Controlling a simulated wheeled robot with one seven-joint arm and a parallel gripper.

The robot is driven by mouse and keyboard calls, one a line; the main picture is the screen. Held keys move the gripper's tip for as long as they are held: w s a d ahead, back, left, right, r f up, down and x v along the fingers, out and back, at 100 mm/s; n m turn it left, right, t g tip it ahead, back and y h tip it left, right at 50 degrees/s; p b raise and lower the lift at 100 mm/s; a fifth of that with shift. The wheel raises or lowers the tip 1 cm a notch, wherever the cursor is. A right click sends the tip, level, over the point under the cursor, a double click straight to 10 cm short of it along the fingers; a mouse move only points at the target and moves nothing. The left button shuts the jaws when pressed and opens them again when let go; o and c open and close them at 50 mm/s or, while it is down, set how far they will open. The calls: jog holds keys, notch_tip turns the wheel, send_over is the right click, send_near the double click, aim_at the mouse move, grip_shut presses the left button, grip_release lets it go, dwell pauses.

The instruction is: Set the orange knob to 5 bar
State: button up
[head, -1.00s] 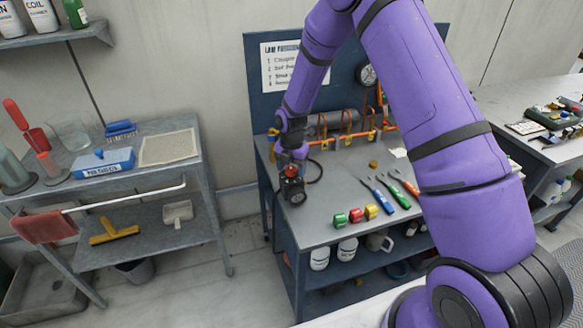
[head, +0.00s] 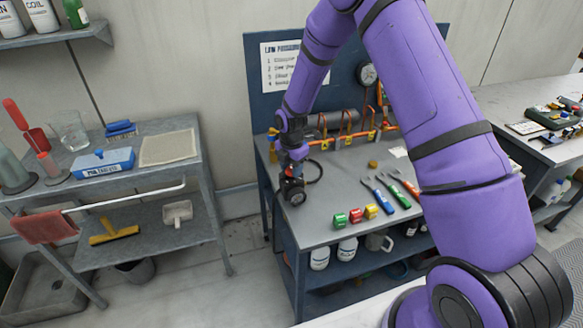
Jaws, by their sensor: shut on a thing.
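My gripper (head: 292,177) points down at the front left part of the blue workbench, at the end of the purple arm. It is shut on a small orange-red part, which looks like the orange knob; the fingers cover nearly all of it. A dark round gauge-like piece (head: 296,198) sits just below and in front of the gripper, near the bench edge. Its face and any pressure reading are too small to read. A dark hose (head: 316,172) curves on the bench right beside the gripper.
Coloured blocks (head: 355,215) and several handled tools (head: 385,194) lie right of the gripper. Copper pipework (head: 345,138) and a round gauge (head: 368,75) are at the back panel. A grey cart (head: 200,175) stands left, with a floor gap between it and the bench.

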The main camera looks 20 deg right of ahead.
jog(key=m, duration=0.5)
jog(key=shift+m, duration=0.3)
jog(key=m, duration=1)
jog(key=shift+m, duration=0.4)
jog(key=m, duration=2)
jog(key=shift+m, duration=2.6)
